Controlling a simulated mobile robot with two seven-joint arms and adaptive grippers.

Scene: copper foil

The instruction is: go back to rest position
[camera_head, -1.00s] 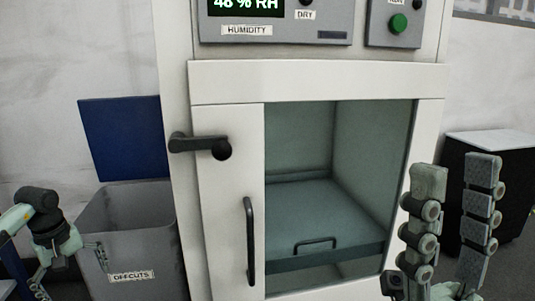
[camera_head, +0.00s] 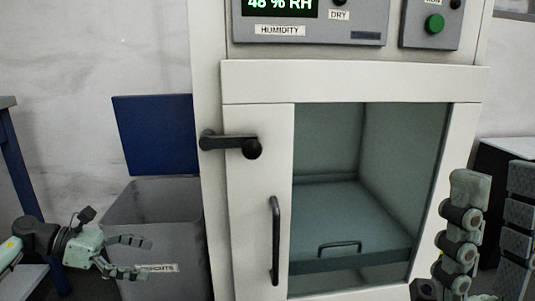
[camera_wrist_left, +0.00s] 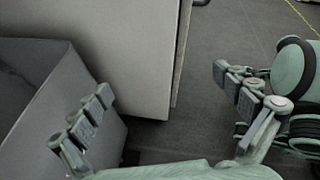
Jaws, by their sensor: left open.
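My left gripper (camera_head: 147,258) is at the lower left of the head view, pointing right, in front of the grey offcuts bin. Its fingers are spread, with nothing between them. In the left wrist view the same gripper (camera_wrist_left: 163,85) shows its two fingers wide apart. My right gripper (camera_head: 499,180) stands upright at the right edge of the head view, in front of the cabinet's right side. Its two fingers are apart and empty, and the right one is partly cut off by the frame.
The white humidity cabinet (camera_head: 258,200) stands ahead, its door closed, with a black handle (camera_head: 275,240) and lever (camera_head: 228,143). A tray (camera_head: 345,225) sits inside behind glass. The bin (camera_head: 130,210) with a blue panel (camera_head: 155,135) stands left. A dark cabinet (camera_head: 490,165) is at right.

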